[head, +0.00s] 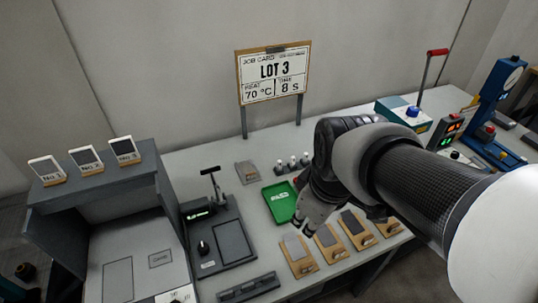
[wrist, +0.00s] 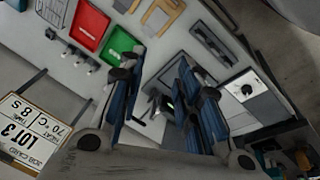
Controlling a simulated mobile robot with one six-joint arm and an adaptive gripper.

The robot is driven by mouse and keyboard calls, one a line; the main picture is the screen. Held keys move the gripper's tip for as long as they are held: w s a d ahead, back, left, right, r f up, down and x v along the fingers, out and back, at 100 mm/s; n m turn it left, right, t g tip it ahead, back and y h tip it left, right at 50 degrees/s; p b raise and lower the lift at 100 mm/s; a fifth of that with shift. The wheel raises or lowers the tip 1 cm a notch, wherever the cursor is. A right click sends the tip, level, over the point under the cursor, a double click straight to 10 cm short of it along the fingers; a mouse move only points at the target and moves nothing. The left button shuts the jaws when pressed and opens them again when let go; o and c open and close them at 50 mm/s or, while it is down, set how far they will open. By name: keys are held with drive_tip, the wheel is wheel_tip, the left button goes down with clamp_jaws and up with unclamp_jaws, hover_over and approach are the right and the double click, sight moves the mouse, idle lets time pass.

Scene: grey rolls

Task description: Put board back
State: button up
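Several wooden boards with grey pads lie in a row along the bench's front edge: one nearest the left (head: 299,254), one beside it (head: 328,242), another (head: 357,230), and one partly covered by my arm (head: 388,227). Two boards also show at the top of the wrist view, one of them here (wrist: 160,16). My gripper (head: 304,222) is above the bench, between the green tray (head: 272,206) and the boards. In the wrist view its fingers (wrist: 158,63) are spread, with nothing seen between them. The pictures do not show which board the task means.
A job card sign (head: 273,78) reads LOT 3, 70 °C, 8 s. A red tray (wrist: 88,24) lies beside the green one. A dark scale-like device (head: 218,238) stands left of my gripper. A grey rack (head: 250,287) lies in front. A blue press (head: 497,95) stands far right.

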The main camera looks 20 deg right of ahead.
drive_tip(key=s+a+r+m+t, duration=0.1)
drive_tip(key=s+a+r+m, duration=0.2)
drive_tip(key=s+a+m, duration=0.2)
drive_tip(key=shift+s+r+m+y, duration=0.3)
drive_tip(key=shift+s+r+m, duration=0.05)
drive_tip(key=shift+s+m, duration=0.2)
